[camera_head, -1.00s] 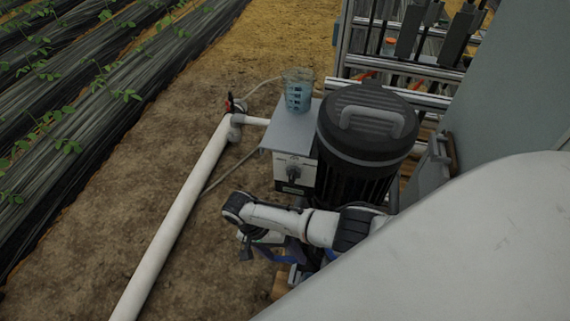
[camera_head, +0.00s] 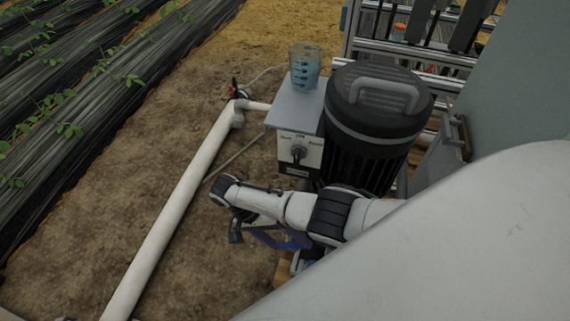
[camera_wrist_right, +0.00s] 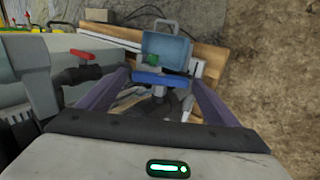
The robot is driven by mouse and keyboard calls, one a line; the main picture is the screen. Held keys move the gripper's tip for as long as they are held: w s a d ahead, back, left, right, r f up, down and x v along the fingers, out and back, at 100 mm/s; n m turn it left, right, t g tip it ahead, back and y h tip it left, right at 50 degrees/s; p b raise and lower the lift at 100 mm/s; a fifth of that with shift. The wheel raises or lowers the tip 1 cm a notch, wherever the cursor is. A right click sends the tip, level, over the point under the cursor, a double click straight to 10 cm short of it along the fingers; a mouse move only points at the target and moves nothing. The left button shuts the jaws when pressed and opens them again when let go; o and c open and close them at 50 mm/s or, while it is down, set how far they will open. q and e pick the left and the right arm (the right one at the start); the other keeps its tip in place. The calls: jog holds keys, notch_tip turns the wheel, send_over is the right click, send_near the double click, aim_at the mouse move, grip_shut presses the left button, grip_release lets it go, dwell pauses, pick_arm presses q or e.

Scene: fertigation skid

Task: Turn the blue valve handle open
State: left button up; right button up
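The blue valve handle (camera_wrist_right: 161,79) is a short bar near the middle of the right wrist view, lying crosswise between my right gripper's fingers. My right gripper (camera_wrist_right: 160,84) is open, with one purple finger on each side of the bar. Small gaps seem to remain at the bar's ends; I cannot tell whether a finger touches it. In the head view, my right gripper (camera_head: 281,239) hangs low beside the skid, partly under my arm, and I cannot make out the handle there. My left gripper is not in view.
A red-handled valve (camera_wrist_right: 97,60) sits left of the fingers in the wrist view. In the head view, a black-lidded drum (camera_head: 376,100), a grey control box (camera_head: 298,148) and a beaker (camera_head: 305,66) stand behind my arm. A white pipe (camera_head: 180,200) runs along bare soil at left.

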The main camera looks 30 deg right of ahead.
jog(key=shift+r, duration=0.1)
jog(key=p+v, duration=0.1)
jog(key=v, duration=0.9)
